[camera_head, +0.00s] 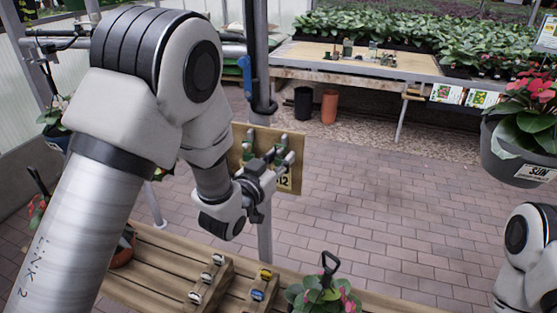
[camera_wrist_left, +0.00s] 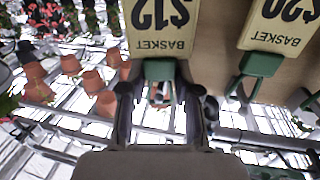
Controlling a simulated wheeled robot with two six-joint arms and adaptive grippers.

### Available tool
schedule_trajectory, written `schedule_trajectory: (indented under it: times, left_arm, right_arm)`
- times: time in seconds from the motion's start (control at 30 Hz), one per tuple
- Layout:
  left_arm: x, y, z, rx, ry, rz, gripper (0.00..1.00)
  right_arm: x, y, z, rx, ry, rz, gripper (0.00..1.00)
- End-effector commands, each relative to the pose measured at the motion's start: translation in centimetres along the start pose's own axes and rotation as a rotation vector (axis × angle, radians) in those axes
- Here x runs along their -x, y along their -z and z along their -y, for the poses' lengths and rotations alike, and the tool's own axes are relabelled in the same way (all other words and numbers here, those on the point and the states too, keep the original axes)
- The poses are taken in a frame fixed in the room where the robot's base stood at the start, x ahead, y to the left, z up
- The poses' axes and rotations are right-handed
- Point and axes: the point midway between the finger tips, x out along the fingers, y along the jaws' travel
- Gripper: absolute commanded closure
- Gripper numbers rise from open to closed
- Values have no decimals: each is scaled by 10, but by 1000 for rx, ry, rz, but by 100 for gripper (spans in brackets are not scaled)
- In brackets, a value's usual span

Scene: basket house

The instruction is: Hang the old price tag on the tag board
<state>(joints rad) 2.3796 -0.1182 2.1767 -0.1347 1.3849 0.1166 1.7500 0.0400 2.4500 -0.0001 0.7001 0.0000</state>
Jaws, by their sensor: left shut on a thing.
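The tan tag board (camera_head: 298,165) stands on a post in the head view, and its face fills the top of the left wrist view (camera_wrist_left: 216,35). My left gripper (camera_head: 268,166) is in front of it. In the wrist view my left gripper (camera_wrist_left: 160,92) is shut on the green tab of a cream price tag reading $12 BASKET (camera_wrist_left: 160,25), upside down in that picture. A second tag reading $20 BASKET (camera_wrist_left: 283,25), with its own green tab, is to the right. Whether the $12 tag is on a peg cannot be told. My right gripper is out of view.
A wooden slatted bench (camera_head: 165,262) with small clips on strips and a potted plant (camera_head: 322,292) lies below. A hanging basket marked SUN (camera_head: 520,160) is at the right. The brick floor (camera_head: 390,200) between is clear.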

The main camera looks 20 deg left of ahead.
Motion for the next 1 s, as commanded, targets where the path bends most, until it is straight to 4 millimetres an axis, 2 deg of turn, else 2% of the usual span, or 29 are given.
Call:
schedule_trajectory:
  times: [0.3, 1.0]
  left_arm:
    - [-9, 0, 1, 0, 0, -1, 100]
    - [-10, -4, 2, 0, 0, -1, 100]
  right_arm:
    - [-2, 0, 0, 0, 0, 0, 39]
    - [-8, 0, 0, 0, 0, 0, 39]
